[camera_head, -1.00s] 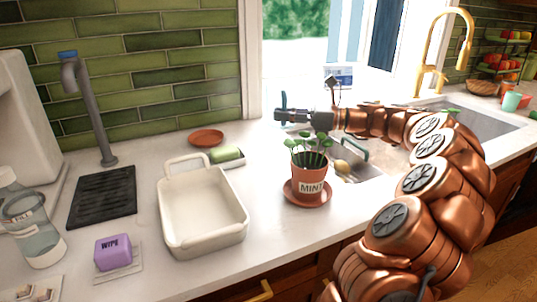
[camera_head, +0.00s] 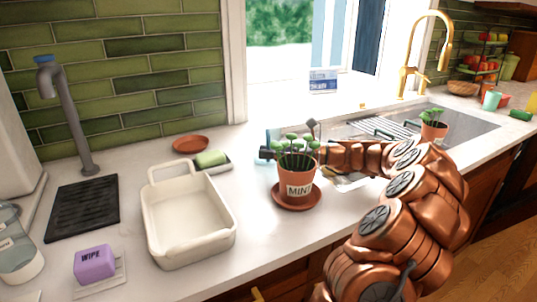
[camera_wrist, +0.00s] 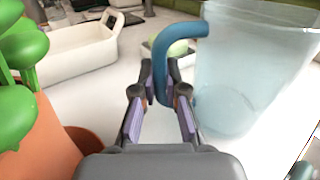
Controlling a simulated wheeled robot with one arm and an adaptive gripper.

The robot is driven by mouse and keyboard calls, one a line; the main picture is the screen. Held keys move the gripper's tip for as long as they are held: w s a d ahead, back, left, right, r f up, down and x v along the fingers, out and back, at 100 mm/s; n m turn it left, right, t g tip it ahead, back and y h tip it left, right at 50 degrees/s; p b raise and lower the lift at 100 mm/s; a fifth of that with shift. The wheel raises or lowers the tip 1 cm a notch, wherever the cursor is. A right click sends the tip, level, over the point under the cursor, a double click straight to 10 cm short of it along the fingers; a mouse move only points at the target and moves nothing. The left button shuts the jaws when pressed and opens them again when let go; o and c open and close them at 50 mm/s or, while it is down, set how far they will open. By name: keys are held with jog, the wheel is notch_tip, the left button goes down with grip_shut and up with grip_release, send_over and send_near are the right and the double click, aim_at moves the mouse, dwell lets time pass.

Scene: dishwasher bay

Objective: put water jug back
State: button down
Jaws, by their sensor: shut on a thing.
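The water jug (camera_wrist: 250,70) is translucent pale blue with a thick blue hooked handle (camera_wrist: 161,65). In the wrist view it stands upright to the right of my gripper (camera_wrist: 160,95), whose fingers are closed on the handle. In the head view my gripper (camera_head: 268,153) is low behind the mint plant, and only a pale blue part of the jug (camera_head: 271,136) shows there. The pot and leaves hide most of it. I cannot tell whether the jug's base touches the counter.
The mint pot (camera_head: 297,186) on its saucer stands close in front of my gripper. A white basin (camera_head: 228,225), green sponge (camera_head: 212,158) and terracotta dish (camera_head: 191,144) are to the left. A black drip mat (camera_head: 83,207) lies under the grey tap (camera_head: 75,120). The sink is right.

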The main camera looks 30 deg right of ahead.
jog(key=shift+f, duration=0.1)
jog(key=c, duration=1.2)
grip_release()
jog(key=shift+f, duration=0.1)
jog(key=shift+s+d, duration=0.25)
jog(key=v, duration=1.1)
jog(key=shift+s, duration=0.15)
jog(key=shift+p, duration=0.3)
